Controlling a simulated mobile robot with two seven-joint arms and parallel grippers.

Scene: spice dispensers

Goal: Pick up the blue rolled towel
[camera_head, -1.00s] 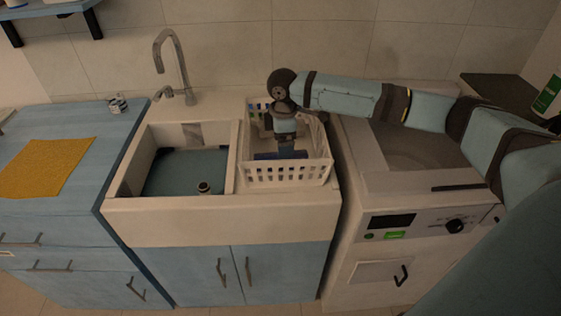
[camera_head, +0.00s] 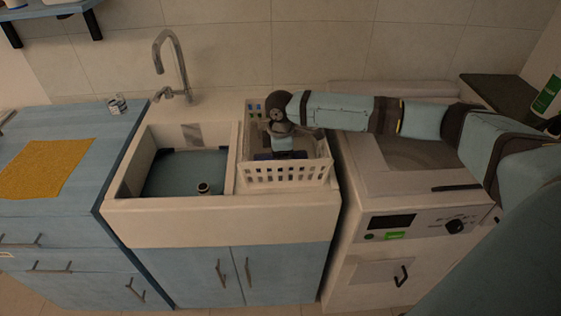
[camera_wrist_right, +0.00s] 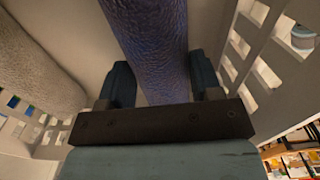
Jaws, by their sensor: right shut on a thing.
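The blue rolled towel (camera_wrist_right: 152,45) runs between the two fingers of my right gripper (camera_wrist_right: 160,85) in the right wrist view. The gripper is shut on it inside the white basket. In the head view my right gripper (camera_head: 284,153) reaches down into the white basket (camera_head: 287,174), and a small dark blue part of the towel (camera_head: 264,156) shows beside it. Most of the towel is hidden there by the gripper and the basket wall. My left gripper is not in view.
A light grey roll (camera_wrist_right: 38,65) lies in the basket left of the blue towel. The basket stands right of the sink basin (camera_head: 188,176), below the faucet (camera_head: 172,62). A washing machine (camera_head: 400,235) stands to the right. A yellow cloth (camera_head: 45,167) lies on the left counter.

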